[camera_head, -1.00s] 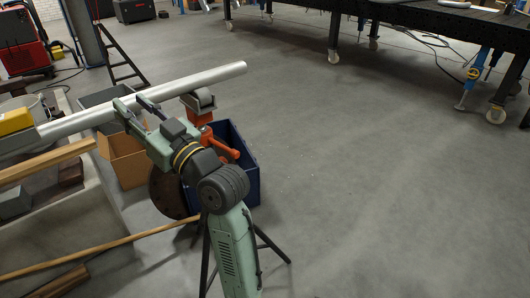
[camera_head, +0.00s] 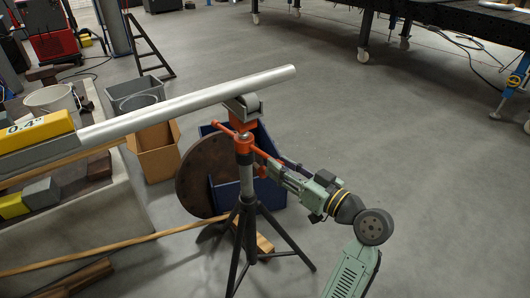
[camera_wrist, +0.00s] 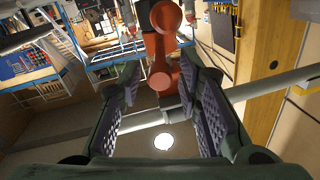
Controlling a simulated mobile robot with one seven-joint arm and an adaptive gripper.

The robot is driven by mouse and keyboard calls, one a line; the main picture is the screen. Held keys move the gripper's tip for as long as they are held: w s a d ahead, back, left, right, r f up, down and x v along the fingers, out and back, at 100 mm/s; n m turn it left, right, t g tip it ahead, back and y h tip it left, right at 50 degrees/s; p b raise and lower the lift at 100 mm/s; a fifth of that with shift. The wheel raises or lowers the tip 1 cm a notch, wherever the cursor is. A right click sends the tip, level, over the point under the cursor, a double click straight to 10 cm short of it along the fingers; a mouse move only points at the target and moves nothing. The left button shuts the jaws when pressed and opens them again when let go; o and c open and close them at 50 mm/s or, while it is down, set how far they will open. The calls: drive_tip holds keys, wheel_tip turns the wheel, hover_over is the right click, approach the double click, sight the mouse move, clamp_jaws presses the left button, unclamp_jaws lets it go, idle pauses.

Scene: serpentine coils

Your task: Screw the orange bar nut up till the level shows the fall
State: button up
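The orange bar nut (camera_head: 243,143) sits on the stand's upright beneath the roller head, with orange bars sticking out on both sides. It also shows in the wrist view (camera_wrist: 160,48), ahead of and between my finger pads. My gripper (camera_head: 271,168) is to the right of the stand, fingertips close to the end of the right-hand bar. In the wrist view my gripper (camera_wrist: 162,85) has its pads wide apart. I cannot tell whether they touch the bar. The yellow level (camera_head: 38,132) lies on the left of the pipe and reads about 0.4°.
A long grey pipe (camera_head: 205,96) rests on the roller head (camera_head: 243,106) and rises to the right. The tripod stand (camera_head: 247,215) has spread legs. A blue bin (camera_head: 222,181), brown disc (camera_head: 200,172) and cardboard box (camera_head: 155,153) stand behind. The floor to the right is clear.

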sight(251, 147)
drive_tip(key=p+x, duration=0.1)
drive_tip(key=x, duration=0.5)
drive_tip(key=shift+c, duration=0.2)
clamp_jaws()
drive_tip(key=shift+s, duration=0.1)
idle(0.5)
